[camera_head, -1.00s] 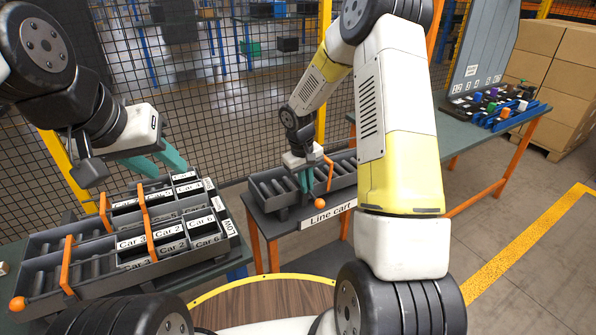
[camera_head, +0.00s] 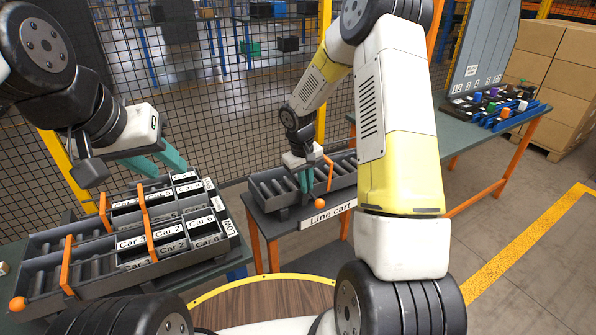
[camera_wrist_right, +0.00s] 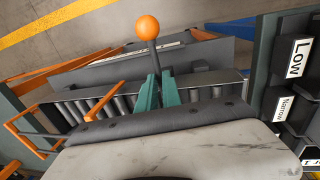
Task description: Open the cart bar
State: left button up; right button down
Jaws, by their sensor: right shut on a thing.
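The line cart (camera_head: 328,214) stands at the centre, with a grey roller tray (camera_head: 270,185) on top. An orange bar (camera_head: 331,172) crosses this tray, and an orange ball knob (camera_head: 320,203) sits at its front edge. My right gripper (camera_head: 306,182) is down at the tray, beside the orange bar. In the right wrist view its teal fingers (camera_wrist_right: 158,92) are shut on the dark stem (camera_wrist_right: 155,58) below the orange ball (camera_wrist_right: 148,27). The orange bar (camera_wrist_right: 118,92) slants to the left of the fingers there. My left gripper (camera_head: 168,162) is open and empty above the left rack.
A labelled rack (camera_head: 100,265) with rollers, bins, orange bars and another orange ball (camera_head: 17,303) stands at the left. A mesh fence (camera_head: 260,100) runs behind. A table with coloured parts (camera_head: 500,105) and cardboard boxes (camera_head: 550,75) stand at the right. Floor at the lower right is clear.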

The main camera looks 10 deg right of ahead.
aim_at(296, 179)
jog(key=shift+a+m, duration=0.1)
jog(key=shift+m, duration=0.2)
jog(key=m, duration=0.2)
jog(key=a+m+g, duration=0.1)
jog(key=m, duration=0.2)
jog(key=shift+w+a+r, duration=0.1)
jog(key=shift+w, duration=0.05)
jog(key=shift+w+a+m+g+y, duration=0.25)
jog(key=shift+w+m+g, duration=0.1)
jog(key=shift+m, duration=1.7)
jog(key=shift+w+a+m+g+y, duration=0.25)
jog(key=shift+w+a+m, duration=0.1)
jog(key=shift+m, duration=1.65)
jog(key=shift+w+a+m+g+y, duration=0.2)
jog(key=shift+w+m+g, duration=0.15)
jog(key=shift+m, duration=1.7)
jog(key=shift+r, duration=0.1)
jog(key=c, duration=1.5)
grip_release()
jog(key=shift+v, duration=3.85)
